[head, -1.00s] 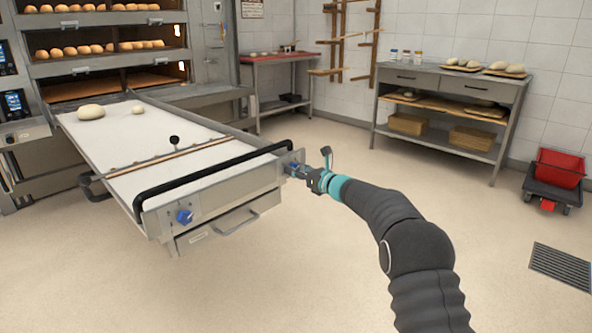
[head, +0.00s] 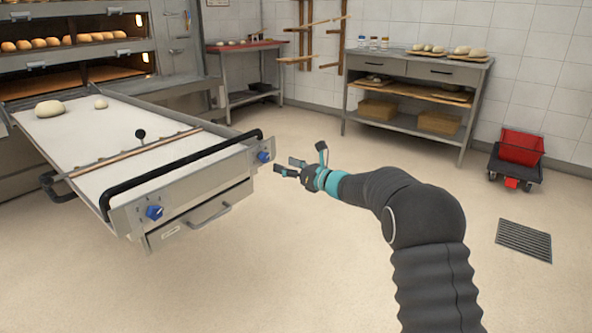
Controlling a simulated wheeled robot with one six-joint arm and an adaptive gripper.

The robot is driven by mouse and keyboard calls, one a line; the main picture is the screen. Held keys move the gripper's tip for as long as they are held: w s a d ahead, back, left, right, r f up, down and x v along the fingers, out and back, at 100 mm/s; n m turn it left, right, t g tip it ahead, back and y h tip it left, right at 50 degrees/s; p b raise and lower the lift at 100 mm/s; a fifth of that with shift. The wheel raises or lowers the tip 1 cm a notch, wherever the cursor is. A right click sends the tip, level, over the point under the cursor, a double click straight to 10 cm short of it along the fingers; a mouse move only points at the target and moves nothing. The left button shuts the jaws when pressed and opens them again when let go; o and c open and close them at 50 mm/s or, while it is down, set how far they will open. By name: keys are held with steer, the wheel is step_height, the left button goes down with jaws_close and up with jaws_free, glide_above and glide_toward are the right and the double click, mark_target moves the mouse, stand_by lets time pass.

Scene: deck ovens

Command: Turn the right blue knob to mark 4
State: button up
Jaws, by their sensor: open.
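The right blue knob (head: 263,156) is on the right end of the loader's front panel. It is in plain view, but its pointer and marks are too small to read. A second blue knob (head: 154,212) is on the left end of the same panel. My gripper (head: 284,168) is open and empty. It is just to the right of the right knob, apart from it, with its fingers pointing left toward the panel.
The loader table (head: 90,150) has a black push bar (head: 180,175) along its front and dough on its white belt. A drawer handle (head: 210,216) sits below the panel. A shelved table (head: 415,95) and a red bin (head: 521,147) stand behind at right. Open floor lies around my arm.

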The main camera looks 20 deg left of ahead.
steer(key=v, duration=0.3)
steer(key=shift+s+d, duration=0.1)
steer(key=shift+d, duration=0.15)
